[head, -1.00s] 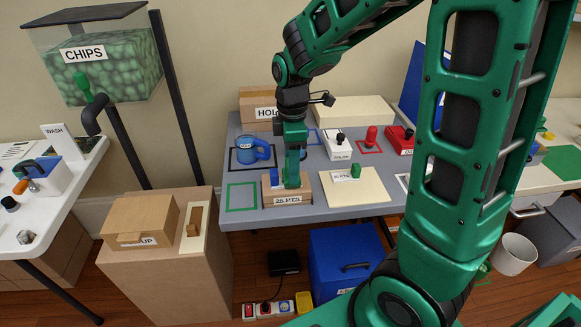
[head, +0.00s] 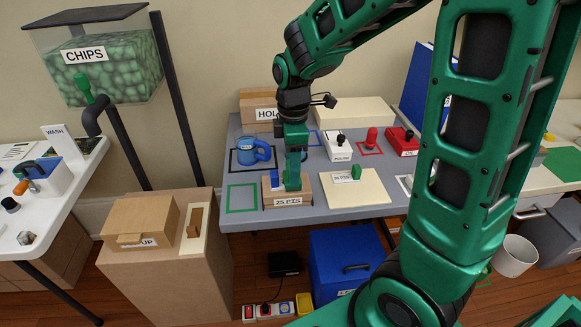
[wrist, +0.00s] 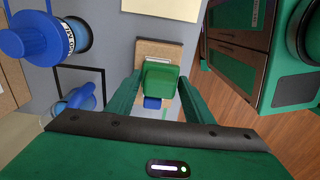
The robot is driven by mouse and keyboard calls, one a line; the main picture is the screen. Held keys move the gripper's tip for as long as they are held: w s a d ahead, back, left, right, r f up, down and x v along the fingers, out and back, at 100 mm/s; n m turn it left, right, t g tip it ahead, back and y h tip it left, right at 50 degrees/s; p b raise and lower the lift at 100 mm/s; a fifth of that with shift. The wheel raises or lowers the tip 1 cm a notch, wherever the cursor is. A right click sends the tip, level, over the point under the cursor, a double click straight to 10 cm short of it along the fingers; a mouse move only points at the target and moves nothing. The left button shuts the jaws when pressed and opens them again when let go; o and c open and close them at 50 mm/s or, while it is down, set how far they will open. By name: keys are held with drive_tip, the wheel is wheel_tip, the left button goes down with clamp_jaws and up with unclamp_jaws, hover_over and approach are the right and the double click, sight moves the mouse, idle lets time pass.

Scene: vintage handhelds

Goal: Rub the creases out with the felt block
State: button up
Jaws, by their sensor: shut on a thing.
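My gripper (head: 292,185) points down over the tan block labelled 25 PTS (head: 288,201) at the front of the grey table. In the wrist view my gripper (wrist: 158,88) is shut on a green block (wrist: 160,74), which looks like the felt block. A small blue piece (wrist: 152,103) shows beside it; it also shows left of the fingers in the head view (head: 274,184). The tan block (wrist: 160,48) lies under the green block; whether they touch is unclear. A cream sheet (head: 362,197) with a 10 PTS label lies to the right. I cannot make out creases.
White (head: 338,147) and red (head: 401,141) boxes and a red knobbed piece (head: 371,137) stand at the back right. A cardboard box (head: 258,112) is behind.

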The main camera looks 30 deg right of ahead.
drive_tip(key=shift+r, duration=3.9)
